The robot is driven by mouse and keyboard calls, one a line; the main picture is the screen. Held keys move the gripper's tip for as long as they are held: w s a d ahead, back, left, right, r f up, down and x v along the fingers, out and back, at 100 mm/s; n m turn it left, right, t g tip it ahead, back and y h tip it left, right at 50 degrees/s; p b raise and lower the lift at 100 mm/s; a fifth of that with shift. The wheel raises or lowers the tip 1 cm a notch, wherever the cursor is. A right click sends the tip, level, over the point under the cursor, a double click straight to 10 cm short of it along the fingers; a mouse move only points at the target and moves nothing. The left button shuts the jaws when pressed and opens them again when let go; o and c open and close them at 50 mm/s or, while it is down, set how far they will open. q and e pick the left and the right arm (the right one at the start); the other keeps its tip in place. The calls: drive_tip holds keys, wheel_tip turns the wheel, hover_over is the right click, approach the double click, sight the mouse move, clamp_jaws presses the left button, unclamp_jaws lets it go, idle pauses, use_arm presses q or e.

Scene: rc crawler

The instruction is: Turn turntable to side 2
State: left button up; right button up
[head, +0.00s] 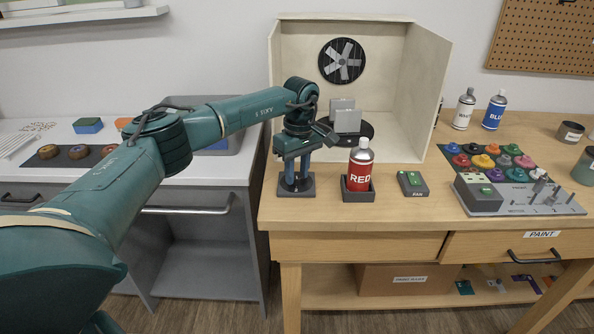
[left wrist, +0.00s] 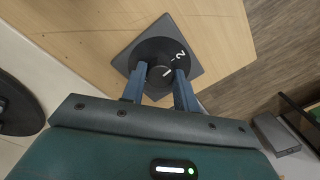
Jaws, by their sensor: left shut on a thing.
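My left gripper (head: 297,178) points straight down at the front left of the wooden bench, with its blue fingers shut on the dark turntable knob. In the left wrist view the fingers (left wrist: 159,78) stand on both sides of the round knob (left wrist: 158,72), which sits on a square dark base (left wrist: 197,64). The black turntable (head: 367,135) lies in the spray booth (head: 425,75), carrying light grey parts (head: 346,118). My right gripper is not in view.
A red spray can (head: 359,168) stands in a dark holder close right of the knob. A fan switch box (head: 412,184) lies beyond it. Paint pots (head: 480,161) and a grey mixing station (head: 520,197) fill the right.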

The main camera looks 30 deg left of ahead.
sight(299, 174)
use_arm(q)
drive_tip(key=shift+m, duration=0.7)
drive_tip(key=o, duration=1)
drive_tip(key=shift+r, duration=0.1)
drive_tip(key=r, duration=1.3)
drive_tip(key=shift+w+d+b, duration=0.15)
drive_tip(key=shift+w+b, duration=0.1)
drive_tip(key=shift+b, duration=0.1)
